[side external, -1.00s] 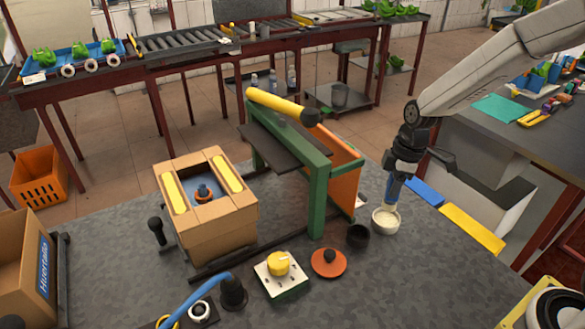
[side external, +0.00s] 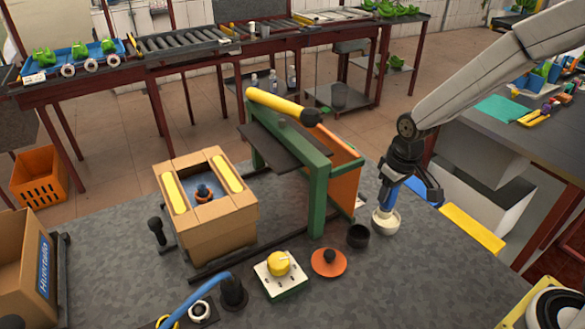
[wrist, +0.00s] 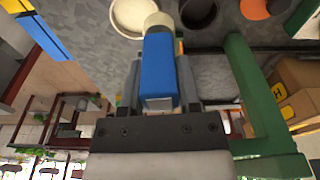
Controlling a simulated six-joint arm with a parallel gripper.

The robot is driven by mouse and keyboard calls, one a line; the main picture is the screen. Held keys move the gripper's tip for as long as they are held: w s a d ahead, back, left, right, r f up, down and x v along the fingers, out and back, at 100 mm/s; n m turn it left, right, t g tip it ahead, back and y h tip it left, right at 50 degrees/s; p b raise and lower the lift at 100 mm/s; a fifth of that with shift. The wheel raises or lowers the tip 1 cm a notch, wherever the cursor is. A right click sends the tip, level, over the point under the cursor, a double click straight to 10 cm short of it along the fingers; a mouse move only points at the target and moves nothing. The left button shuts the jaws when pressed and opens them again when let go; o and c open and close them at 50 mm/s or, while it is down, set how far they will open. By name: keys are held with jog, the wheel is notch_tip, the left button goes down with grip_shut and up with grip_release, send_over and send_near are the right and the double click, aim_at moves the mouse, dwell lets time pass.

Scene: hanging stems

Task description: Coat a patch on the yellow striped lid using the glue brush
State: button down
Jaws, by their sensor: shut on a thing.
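The glue brush has a blue handle (side external: 388,192) and a pale lower end. My gripper (side external: 402,182) is shut on that handle; in the wrist view the blue handle (wrist: 160,68) sits between its fingers (wrist: 158,92). The brush's pale end is at the cream glue bowl (side external: 386,224); how deep it reaches is hidden. The bowl (wrist: 122,14) also shows at the top of the wrist view, next to the brush tip. The lid with yellow stripes (side external: 228,173) is the top of a cardboard box (side external: 222,222), left of my gripper, with a blue-black piece in its central opening.
A green frame (side external: 318,195) with a dark plate and a yellow roller (side external: 278,104) stands between the box and the bowl. A black cup (side external: 358,236), an orange disc with a knob (side external: 329,262) and a yellow-knobbed box (side external: 280,275) are on the front table.

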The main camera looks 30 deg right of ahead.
jog(key=shift+a+m, duration=0.1)
jog(key=shift+m, duration=0.4)
jog(key=shift+w+r, duration=0.4)
jog(key=shift+w, duration=0.05)
jog(key=w+d+r+m, duration=0.1)
jog(key=w+r+m, duration=0.1)
jog(key=w+r, duration=0.5)
jog(key=w+a+r+n, duration=0.1)
jog(key=w+a+r, duration=0.45)
jog(key=r, duration=0.35)
jog(key=w+a+r+n, duration=0.1)
jog(key=w+a+r, duration=0.4)
jog(key=a+r, duration=0.25)
jog(key=s+a+f+n, duration=0.1)
jog(key=a+f+n, duration=0.1)
jog(key=a, duration=0.6)
jog(key=s+a+f+n, duration=0.2)
jog(key=a+f+n, duration=0.1)
jog(key=a, duration=0.6)
jog(key=s+a+f+n, duration=0.1)
jog(key=a+f+n, duration=0.2)
jog(key=a, duration=0.6)
jog(key=shift+s+f+n+y, duration=0.2)
jog(key=shift+s+n+y, duration=0.1)
jog(key=shift+n+y, duration=0.15)
